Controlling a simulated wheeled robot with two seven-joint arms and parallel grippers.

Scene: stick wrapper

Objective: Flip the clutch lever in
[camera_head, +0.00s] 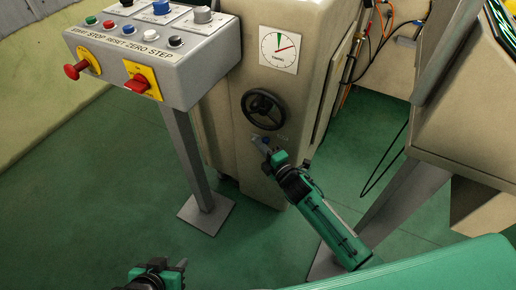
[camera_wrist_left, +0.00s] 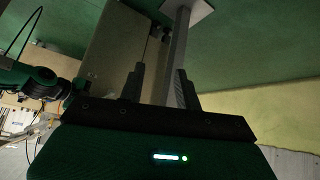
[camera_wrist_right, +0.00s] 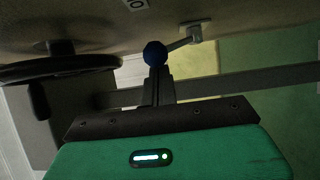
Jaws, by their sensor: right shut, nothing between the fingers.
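The clutch lever (camera_wrist_right: 180,42) shows in the right wrist view as a short grey arm with a blue ball knob (camera_wrist_right: 155,53), mounted on the beige machine face. My right gripper (camera_wrist_right: 160,84) is shut and empty, its fingertips right at the blue knob; I cannot tell whether they touch it. In the head view my right gripper (camera_head: 262,146) is just below the handwheel and hides most of the lever. My left gripper (camera_head: 162,268) is at the bottom edge of the head view, away from the machine. Its spread fingers show in the left wrist view (camera_wrist_left: 160,88), with nothing held.
A black handwheel (camera_head: 263,109) sits above my right gripper, beside the lever in the right wrist view (camera_wrist_right: 60,70). A dial (camera_head: 279,49) is higher up. A button console (camera_head: 150,55) on a grey post (camera_head: 187,150) stands left. Green floor (camera_head: 110,190) between is clear.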

